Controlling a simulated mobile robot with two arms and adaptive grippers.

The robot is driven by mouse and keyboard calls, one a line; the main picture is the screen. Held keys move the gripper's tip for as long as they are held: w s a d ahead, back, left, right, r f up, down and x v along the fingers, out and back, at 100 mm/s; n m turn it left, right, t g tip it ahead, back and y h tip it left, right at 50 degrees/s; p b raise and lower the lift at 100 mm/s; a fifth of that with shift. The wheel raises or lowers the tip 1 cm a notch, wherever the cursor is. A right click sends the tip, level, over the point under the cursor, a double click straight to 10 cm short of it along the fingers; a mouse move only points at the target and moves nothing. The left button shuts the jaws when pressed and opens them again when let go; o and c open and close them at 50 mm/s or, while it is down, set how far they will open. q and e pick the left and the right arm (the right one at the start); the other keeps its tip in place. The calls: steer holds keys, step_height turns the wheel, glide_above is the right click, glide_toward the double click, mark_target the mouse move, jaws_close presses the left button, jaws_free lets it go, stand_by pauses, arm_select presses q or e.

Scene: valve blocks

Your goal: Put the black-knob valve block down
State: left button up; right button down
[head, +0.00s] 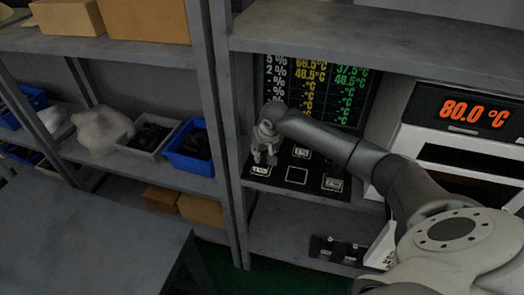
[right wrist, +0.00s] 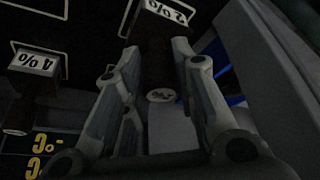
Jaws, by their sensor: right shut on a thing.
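My right gripper (head: 265,158) reaches over the left end of a black panel (head: 297,176) on the middle shelf of the right rack. In the right wrist view its two fingers (right wrist: 165,75) are shut on a dark block, the black-knob valve block (right wrist: 153,60). A small pale round face (right wrist: 161,96) shows on the block between the fingers. A white "2%" label (right wrist: 168,12) shows at its far end. In the head view the block is too small and covered to make out. I cannot tell whether it touches the panel. My left gripper is not in view.
A dark part with a "4%" label (right wrist: 35,62) stands beside the gripper in the wrist view. A display reading 80.0 °C (head: 464,107) is on the right, and a readings board (head: 318,92) stands behind.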

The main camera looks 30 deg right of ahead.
steer(key=c, duration=1.2)
jaws_free()
steer(key=shift+f, duration=0.15)
steer(key=b+v, duration=0.1)
steer(key=v, duration=1.1)
steer(key=shift+w+r, duration=0.1)
steer(key=shift+r, duration=0.15)
